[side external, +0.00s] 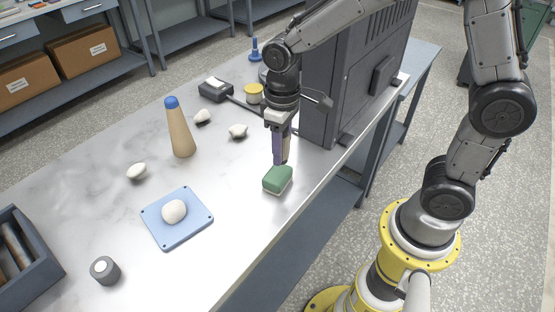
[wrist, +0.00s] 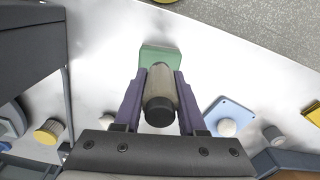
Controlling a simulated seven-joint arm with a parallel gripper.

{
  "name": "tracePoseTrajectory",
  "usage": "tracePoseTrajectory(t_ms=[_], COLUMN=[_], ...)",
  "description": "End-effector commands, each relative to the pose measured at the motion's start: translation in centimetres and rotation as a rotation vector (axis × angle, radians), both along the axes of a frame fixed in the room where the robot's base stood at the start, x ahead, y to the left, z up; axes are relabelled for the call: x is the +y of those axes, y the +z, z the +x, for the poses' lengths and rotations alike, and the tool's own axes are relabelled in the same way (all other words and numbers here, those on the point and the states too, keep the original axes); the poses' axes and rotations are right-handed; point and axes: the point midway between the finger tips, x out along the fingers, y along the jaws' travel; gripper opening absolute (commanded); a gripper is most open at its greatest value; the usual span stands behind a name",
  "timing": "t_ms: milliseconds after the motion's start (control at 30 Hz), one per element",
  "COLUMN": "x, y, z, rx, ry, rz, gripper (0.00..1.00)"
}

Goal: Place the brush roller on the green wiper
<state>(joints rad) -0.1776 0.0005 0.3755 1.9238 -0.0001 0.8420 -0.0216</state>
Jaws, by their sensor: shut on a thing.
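The green wiper (side external: 277,180) is a small green block with a pale base, lying near the table's front edge. It also shows at the top of the wrist view (wrist: 160,54). My gripper (side external: 281,160) is directly over the wiper with its purple fingers pointing down. In the wrist view, the fingers (wrist: 160,92) are shut on the brush roller (wrist: 160,90), a grey-brown cylinder with a black end. The roller overlaps the wiper there. In the side view the fingers hide most of the roller, and I cannot tell whether it touches the wiper.
A large dark machine (side external: 345,75) stands close behind my gripper. A blue plate (side external: 155,222) bearing a white lump and a grey cylinder (side external: 105,270) lie to the left. A tan cone (side external: 180,135) and several white lumps stand farther back. A dark tray (side external: 45,265) sits at far left.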

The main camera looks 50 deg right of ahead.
Motion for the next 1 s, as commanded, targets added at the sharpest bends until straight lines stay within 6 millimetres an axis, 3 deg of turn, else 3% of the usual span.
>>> tracePoseTrajectory(t_ms=[400,833,867,1000], x=[0.2,0.2,0.2,0.2], y=[-4.1,-4.7,-4.7,-4.6], z=[1.0,1.0,1.0,1.0], rx=[0.001,0.001,0.001,0.001], ry=[0.0,0.0,0.0,0.0], rz=[0.0,0.0,0.0,0.0], gripper=[0.0,0.0,0.43,0.69])
